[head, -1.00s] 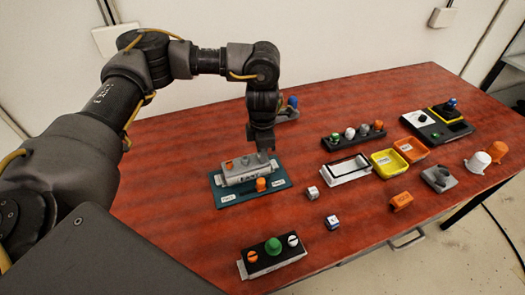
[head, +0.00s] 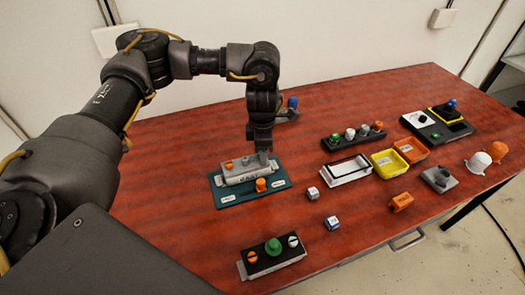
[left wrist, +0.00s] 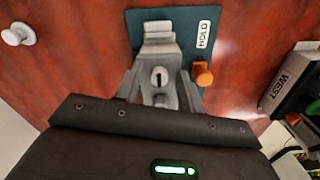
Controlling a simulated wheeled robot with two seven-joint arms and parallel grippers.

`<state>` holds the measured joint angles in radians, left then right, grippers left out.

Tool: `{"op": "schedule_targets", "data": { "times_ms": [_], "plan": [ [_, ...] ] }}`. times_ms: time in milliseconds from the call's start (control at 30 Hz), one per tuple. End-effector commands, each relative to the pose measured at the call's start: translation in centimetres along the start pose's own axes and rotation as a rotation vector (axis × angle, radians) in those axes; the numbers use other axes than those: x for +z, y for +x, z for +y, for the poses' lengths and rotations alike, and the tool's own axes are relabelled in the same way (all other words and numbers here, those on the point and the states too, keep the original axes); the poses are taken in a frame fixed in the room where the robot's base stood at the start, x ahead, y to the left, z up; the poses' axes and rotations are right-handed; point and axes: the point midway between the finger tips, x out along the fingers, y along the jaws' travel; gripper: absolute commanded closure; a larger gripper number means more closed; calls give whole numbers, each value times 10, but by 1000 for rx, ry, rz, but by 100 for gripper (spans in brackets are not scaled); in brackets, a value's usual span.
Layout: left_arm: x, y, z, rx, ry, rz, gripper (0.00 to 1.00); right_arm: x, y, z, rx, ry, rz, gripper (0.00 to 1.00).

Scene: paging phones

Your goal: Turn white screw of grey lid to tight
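The grey lid (head: 240,176) sits on a teal board (head: 225,200) at the table's left middle. An orange screw (head: 229,164) shows at its left end. The white screw (left wrist: 159,77), with a dark slot, shows in the left wrist view; the gripper hides it in the head view. My left gripper (head: 263,150) points down at the lid's right end. In the left wrist view its fingers (left wrist: 161,88) stand on either side of the white screw, apart, with a gap visible. Whether they touch the screw I cannot tell. My right gripper is not in view.
An orange knob (head: 261,184) stands on the board close to the lid. A black-topped block (head: 270,260) with orange, green and white knobs lies in front. Small cubes (head: 313,193), a white frame (head: 346,170) and yellow tray (head: 389,163) lie right. The front-left tabletop is clear.

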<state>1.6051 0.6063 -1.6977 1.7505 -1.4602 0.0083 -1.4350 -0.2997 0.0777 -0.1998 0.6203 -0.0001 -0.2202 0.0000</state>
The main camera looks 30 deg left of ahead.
Motion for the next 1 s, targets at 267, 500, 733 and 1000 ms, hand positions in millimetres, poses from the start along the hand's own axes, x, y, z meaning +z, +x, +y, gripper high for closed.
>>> {"op": "schedule_targets", "data": {
  "times_ms": [267, 500, 733, 1000],
  "plan": [
    [0, 0, 0, 0, 0, 0, 59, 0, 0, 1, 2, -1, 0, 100],
    [1, -28, 1, 6, 1, -3, 59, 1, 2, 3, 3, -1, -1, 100],
    [0, -74, 1, 5, 0, -2, 59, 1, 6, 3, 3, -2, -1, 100],
    [0, -105, 0, 1, 0, 0, 59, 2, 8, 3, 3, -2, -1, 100]
  ]
}}
